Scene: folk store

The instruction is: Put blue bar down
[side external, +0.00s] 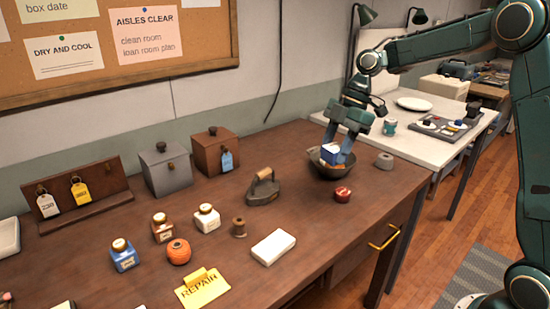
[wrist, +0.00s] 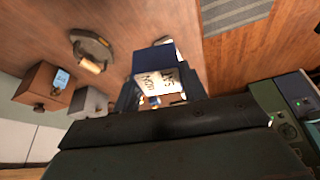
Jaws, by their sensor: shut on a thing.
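The blue bar (side external: 330,153) is a small block, blue with a white face. My gripper (side external: 337,150) is shut on it and points down over a dark bowl (side external: 318,172) at the right end of the brown table. The bar is at the bowl's opening; I cannot tell whether it touches anything inside. Something orange shows in the bowl. In the wrist view the bar (wrist: 153,58) sits between the fingers of my gripper (wrist: 162,78), with dark lettering on its white face. Most of the bowl is hidden there.
A red tin (side external: 342,194) and a grey round weight (side external: 384,161) stand close to the bowl. A flat iron (side external: 263,188) and a white block (side external: 273,246) lie to the left. The brown table (side external: 325,235) is bare in front of the red tin.

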